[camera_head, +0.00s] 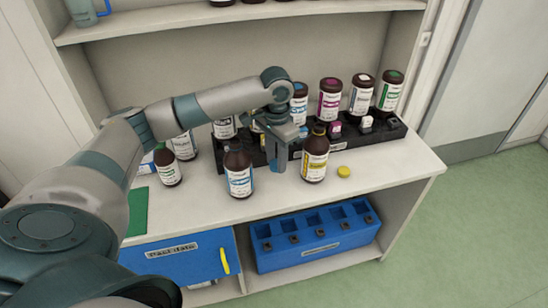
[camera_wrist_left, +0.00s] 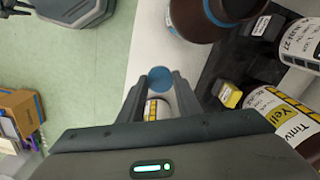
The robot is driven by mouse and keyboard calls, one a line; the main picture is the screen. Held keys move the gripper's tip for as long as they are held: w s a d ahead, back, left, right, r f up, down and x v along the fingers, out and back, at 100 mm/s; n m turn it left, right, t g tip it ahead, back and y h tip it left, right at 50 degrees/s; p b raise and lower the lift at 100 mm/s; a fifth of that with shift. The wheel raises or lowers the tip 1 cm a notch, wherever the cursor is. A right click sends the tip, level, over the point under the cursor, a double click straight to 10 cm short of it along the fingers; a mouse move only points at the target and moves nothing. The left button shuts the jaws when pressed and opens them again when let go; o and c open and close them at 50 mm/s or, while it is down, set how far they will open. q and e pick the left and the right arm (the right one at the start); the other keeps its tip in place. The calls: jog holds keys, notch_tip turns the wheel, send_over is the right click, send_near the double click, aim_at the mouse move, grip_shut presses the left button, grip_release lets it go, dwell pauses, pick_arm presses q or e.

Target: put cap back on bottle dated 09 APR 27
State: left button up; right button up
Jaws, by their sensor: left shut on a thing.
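My left gripper (camera_head: 281,165) is over the shelf top, between a blue-labelled brown bottle (camera_head: 239,175) and a yellow-labelled brown bottle (camera_head: 315,158). In the left wrist view, it (camera_wrist_left: 160,85) is shut on a round blue cap (camera_wrist_left: 160,77), held between the fingertips. Both front bottles stand upright and appear to have no coloured cap. A yellow cap (camera_head: 344,171) lies on the surface right of the yellow-labelled bottle. A small part of a bottle label (camera_wrist_left: 155,108) shows between the fingers. The date 09 APR 27 is not readable on any label here. My right gripper is not in view.
A black rack (camera_head: 385,134) holds several bottles behind, partly hidden by my left arm. Below are a blue drawer (camera_head: 190,262) with a yellow handle and a blue crate (camera_head: 318,245). The front right surface is clear.

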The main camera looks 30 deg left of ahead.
pick_arm(q)
jog(key=s+d+r+n, duration=0.1)
jog(key=s+d+r, duration=0.2)
jog(key=s+d, duration=0.3)
jog(key=s+d+r+n, duration=0.2)
jog(key=s+d+r, duration=0.2)
jog(key=s+d, duration=0.3)
jog(key=shift+d, duration=1.2)
jog(key=shift+a+r, duration=0.1)
jog(key=shift+a, duration=0.05)
